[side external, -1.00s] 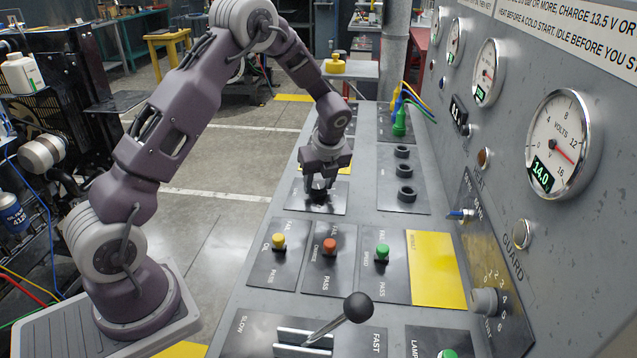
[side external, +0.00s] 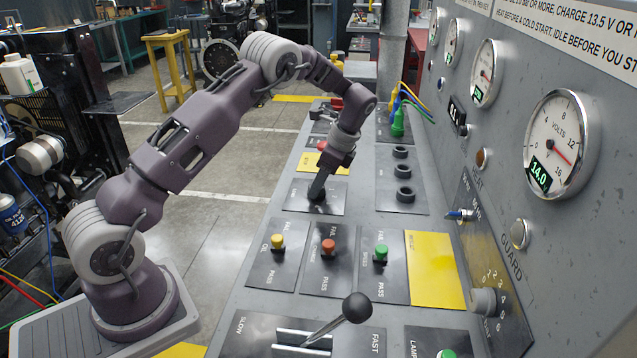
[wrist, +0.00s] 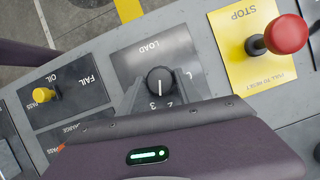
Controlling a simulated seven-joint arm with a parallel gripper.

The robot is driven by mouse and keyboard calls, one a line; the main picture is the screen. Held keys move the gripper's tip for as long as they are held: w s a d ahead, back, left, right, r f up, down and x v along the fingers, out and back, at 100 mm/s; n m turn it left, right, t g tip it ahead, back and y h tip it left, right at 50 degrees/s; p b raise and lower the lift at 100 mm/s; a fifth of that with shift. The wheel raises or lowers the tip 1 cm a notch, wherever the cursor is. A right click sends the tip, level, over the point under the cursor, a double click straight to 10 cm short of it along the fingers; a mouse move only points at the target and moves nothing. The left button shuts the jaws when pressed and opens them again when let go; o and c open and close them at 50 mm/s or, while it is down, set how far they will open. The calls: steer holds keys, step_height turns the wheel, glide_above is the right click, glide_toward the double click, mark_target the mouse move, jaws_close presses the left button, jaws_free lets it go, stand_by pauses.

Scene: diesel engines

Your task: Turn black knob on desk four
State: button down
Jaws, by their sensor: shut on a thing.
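The black knob (wrist: 160,77) sits on a dark plate marked LOAD in the wrist view. Its white pointer line points down in that picture, near the printed 2 and 3. My gripper (side external: 317,190) is low over this plate in the side view, seen nearly edge-on, and it hides most of the knob there. In the wrist view, the grey fingers stand on the left and right of the knob and are closed on it. The finger tips are partly hidden by the gripper body.
A red stop button (wrist: 286,34) on a yellow plate is beside the LOAD plate. A gauge panel (side external: 560,230) rises along the right.

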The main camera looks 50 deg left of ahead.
steer(key=n, duration=0.2)
steer(key=n+g+h, duration=0.1)
steer(key=n, duration=0.1)
steer(key=shift+w+a+n+h, duration=0.1)
steer(key=shift+w+n+h, duration=0.05)
steer(key=shift+n+h, duration=0.2)
steer(key=n+h, duration=0.1)
steer(key=n, duration=0.1)
steer(key=n+h, duration=0.1)
steer(key=n, duration=0.2)
steer(key=shift+a+n+g, duration=0.15)
steer(key=shift+n+g, duration=0.1)
steer(key=shift+g, duration=0.05)
steer(key=n+h, duration=0.1)
steer(key=n, duration=0.1)
steer(key=n+h, duration=0.1)
steer(key=n, duration=0.2)
steer(key=shift+a, duration=0.1)
steer(key=shift+a+n+t+h, duration=0.1)
steer(key=shift+n+t+h, duration=0.2)
steer(key=shift+n, duration=0.8)
steer(key=shift+n+t+h, duration=0.2)
steer(key=shift+n+h, duration=0.15)
steer(key=shift+n, duration=0.75)
steer(key=c, duration=0.8)
jaws_free()
steer(key=shift+c, duration=0.2)
steer(key=shift+r, duration=0.1)
